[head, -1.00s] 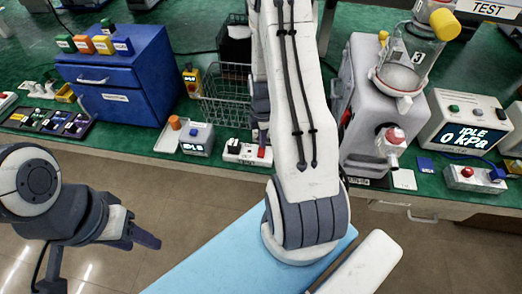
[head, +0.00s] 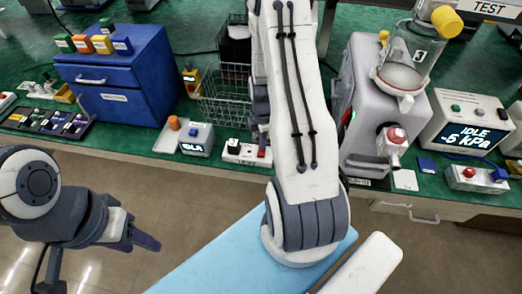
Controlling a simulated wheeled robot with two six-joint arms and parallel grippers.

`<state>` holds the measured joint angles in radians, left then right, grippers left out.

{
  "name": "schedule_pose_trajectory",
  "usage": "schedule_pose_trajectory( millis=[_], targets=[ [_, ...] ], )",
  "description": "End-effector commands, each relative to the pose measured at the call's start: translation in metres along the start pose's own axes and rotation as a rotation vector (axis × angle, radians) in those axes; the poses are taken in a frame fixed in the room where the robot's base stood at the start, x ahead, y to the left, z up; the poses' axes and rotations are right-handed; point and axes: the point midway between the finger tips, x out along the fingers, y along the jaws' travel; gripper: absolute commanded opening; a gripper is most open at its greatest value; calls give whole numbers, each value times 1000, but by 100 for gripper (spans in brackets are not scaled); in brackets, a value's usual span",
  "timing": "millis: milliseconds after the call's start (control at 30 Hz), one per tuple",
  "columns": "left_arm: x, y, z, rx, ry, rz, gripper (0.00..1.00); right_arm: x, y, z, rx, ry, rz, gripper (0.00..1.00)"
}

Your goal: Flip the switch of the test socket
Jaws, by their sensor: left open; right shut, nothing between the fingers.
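The test socket (head: 246,154) is a small white box near the front edge of the green bench. A black plug sits in its left part, and a red switch (head: 263,154) shows at its right end. My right gripper (head: 260,128) is shut and empty, pointing down just above the switch; my own white forearm hides much of it. I cannot tell whether its tips touch the switch. My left gripper (head: 136,235) is open and empty at the lower left, in front of the bench and away from the socket.
A grey canister pump (head: 360,105) with a clear jar (head: 407,65) stands right of my arm. A display box (head: 467,125) reads IDLE -5 kPa. A wire basket (head: 222,95) is behind the socket. A small meter (head: 196,140) and blue cabinet (head: 115,75) stand left.

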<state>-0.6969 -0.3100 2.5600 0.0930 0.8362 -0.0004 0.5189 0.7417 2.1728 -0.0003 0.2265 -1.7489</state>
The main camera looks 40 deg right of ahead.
Motion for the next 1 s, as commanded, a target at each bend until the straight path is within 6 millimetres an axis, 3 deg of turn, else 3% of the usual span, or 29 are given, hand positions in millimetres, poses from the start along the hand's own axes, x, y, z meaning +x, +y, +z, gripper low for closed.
schedule_pose_trajectory(
  millis=[800,1000],
  targets=[
    [-56,4,-3,-1,0,0,50,-65,0,0,0,0,0,0],
    [-60,4,-3,-2,0,0,50,-70,0,0,0,0,-1,0]
  ],
)
